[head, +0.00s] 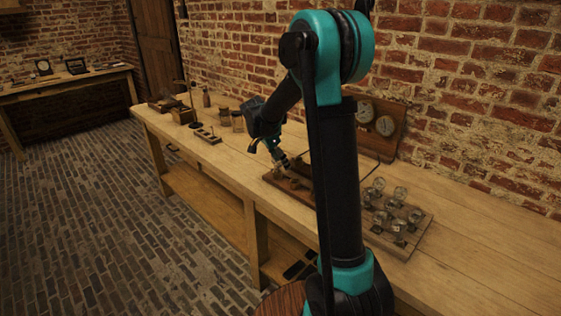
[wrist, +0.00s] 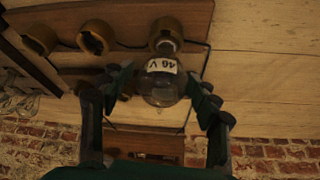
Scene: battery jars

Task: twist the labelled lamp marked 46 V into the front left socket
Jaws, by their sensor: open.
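The lamp labelled 46 V (wrist: 161,84) is a clear glass bulb with a white label. Its neck meets a brass-coloured socket ring (wrist: 165,32) on the wooden socket board (wrist: 140,12), at the right end of the row along the top of the wrist view. I cannot tell how deep the base sits. My gripper (wrist: 160,88) is open, with one finger on each side of the bulb. In the head view my gripper (head: 281,160) is over the socket board (head: 284,183), which my arm partly hides; the lamp is not clear there.
More socket rings (wrist: 95,37) sit beside the lamp. A wooden rack (head: 412,238) with several clear lamps stands right of my arm. A panel with round dials (head: 375,118) stands behind. Jars (head: 237,121) and a small block (head: 207,136) stand farther left on the bench.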

